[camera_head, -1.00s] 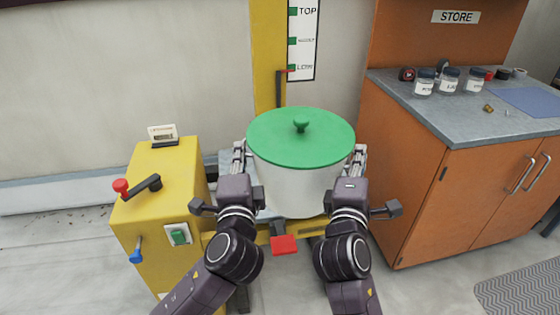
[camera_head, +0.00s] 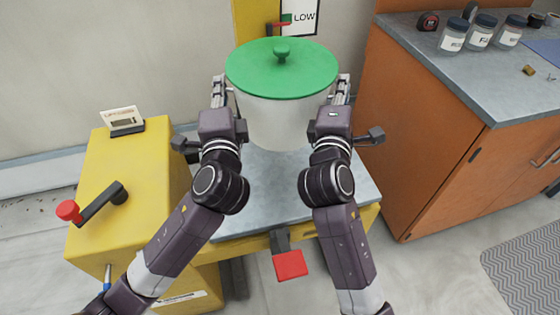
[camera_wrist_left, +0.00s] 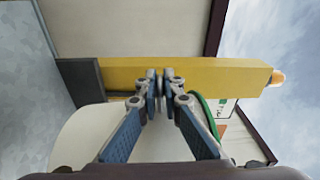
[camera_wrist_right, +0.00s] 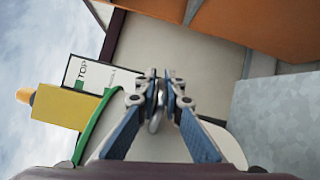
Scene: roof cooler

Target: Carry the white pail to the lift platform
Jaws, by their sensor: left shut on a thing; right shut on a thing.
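The white pail (camera_head: 278,122) with its green lid (camera_head: 282,68) is upright between my two grippers, over the far part of the grey lift platform (camera_head: 265,190). I cannot tell whether its base touches the platform. My left gripper (camera_head: 219,90) is shut on the pail's left side; the left wrist view shows its fingertips (camera_wrist_left: 160,80) closed together beside the white wall. My right gripper (camera_head: 342,88) is shut on the right side; in the right wrist view its fingertips (camera_wrist_right: 156,82) close on a small grey piece, apparently a handle. The pail's base is partly hidden.
A yellow cabinet (camera_head: 130,190) with a red-knobbed crank (camera_head: 92,202) stands left of the platform. A red pedal (camera_head: 289,264) sticks out in front. An orange cupboard (camera_head: 430,150) with jars on its grey top stands close on the right. A yellow post (camera_head: 252,20) rises behind.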

